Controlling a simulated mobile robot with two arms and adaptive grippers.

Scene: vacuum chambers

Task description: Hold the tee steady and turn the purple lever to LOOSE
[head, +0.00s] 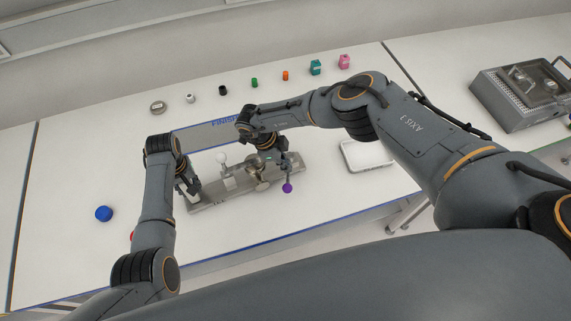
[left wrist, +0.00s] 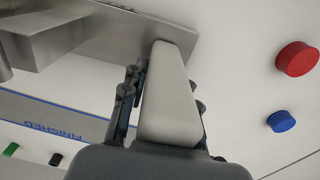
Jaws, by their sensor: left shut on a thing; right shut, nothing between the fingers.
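The metal tee assembly (head: 257,170) sits on a long grey base plate (head: 315,187) near the front of the bench. A purple ball (head: 287,188) marks the lever, hanging at the plate's right part. My left gripper (head: 190,190) is at the plate's left end. In the left wrist view, its fingers (left wrist: 155,105) are shut on a pale grey tapered block (left wrist: 172,95) against the metal plate (left wrist: 140,30). My right gripper (head: 288,166) is shut and empty, close above the purple ball. I cannot tell whether it touches the lever. My right arm partly hides the tee.
A white tray (head: 347,152) lies right of the plate. A blue-edged area marked FINISHED (head: 200,135) lies behind it. Several small coloured parts line the back. A blue knob (head: 104,214) stands left, and a red one (left wrist: 297,59) shows nearby. A metal box (head: 525,95) stands far right.

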